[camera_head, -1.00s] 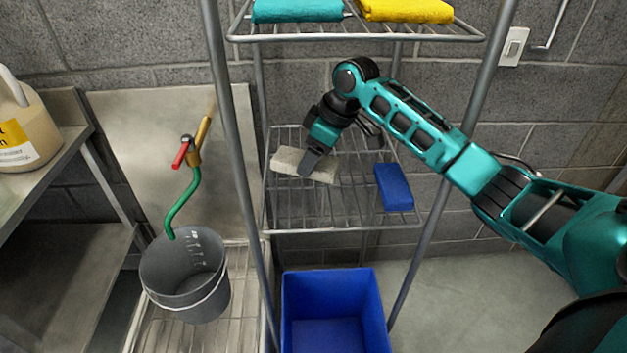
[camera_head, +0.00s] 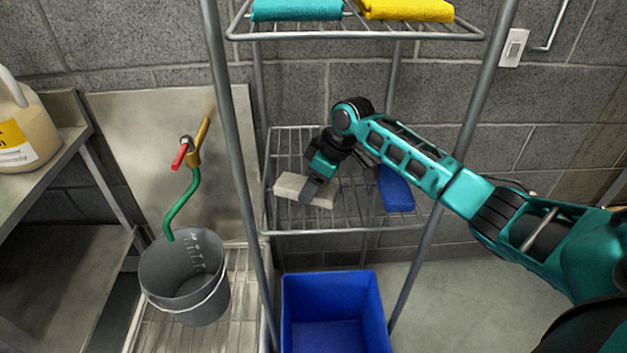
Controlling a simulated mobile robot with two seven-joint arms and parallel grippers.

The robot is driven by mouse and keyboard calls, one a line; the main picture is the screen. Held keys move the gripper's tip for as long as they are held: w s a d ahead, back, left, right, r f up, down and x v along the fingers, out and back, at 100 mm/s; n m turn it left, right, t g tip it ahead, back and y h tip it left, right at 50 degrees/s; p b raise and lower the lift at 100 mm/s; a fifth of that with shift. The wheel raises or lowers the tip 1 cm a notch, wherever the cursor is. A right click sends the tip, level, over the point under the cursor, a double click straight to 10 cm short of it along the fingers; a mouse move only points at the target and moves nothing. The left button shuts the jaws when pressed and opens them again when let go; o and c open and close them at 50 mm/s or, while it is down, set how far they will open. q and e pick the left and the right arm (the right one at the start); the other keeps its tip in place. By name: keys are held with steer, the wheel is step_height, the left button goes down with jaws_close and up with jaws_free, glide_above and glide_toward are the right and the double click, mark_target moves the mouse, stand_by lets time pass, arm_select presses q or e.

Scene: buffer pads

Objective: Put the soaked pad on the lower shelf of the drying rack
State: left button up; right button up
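The pale beige-grey pad (camera_head: 290,186) is at the lower wire shelf (camera_head: 290,218) of the drying rack, on the shelf's left half. My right gripper (camera_head: 314,190) reaches in from the right and is shut on the pad, one finger showing against its near side. The other finger is hidden behind it. The pad lies roughly flat, at or just above the wires; I cannot tell if it touches them. My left gripper is not in view.
The upper shelf holds a teal cloth (camera_head: 296,9) and a yellow cloth (camera_head: 405,9). Rack posts stand on both sides. Below is a blue bin (camera_head: 335,300); a grey bucket (camera_head: 186,275) stands left.

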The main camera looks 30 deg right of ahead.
steer(key=o, duration=0.4)
steer(key=shift+c, duration=0.2)
steer(key=shift+r, duration=0.2)
steer(key=p+v, duration=0.3)
steer(key=p, duration=0.1)
steer(key=shift+r, duration=0.35)
steer(key=v, duration=0.8)
steer(key=shift+s+p, duration=0.15)
steer(key=shift+p, duration=0.25)
steer(key=shift+d, duration=0.1)
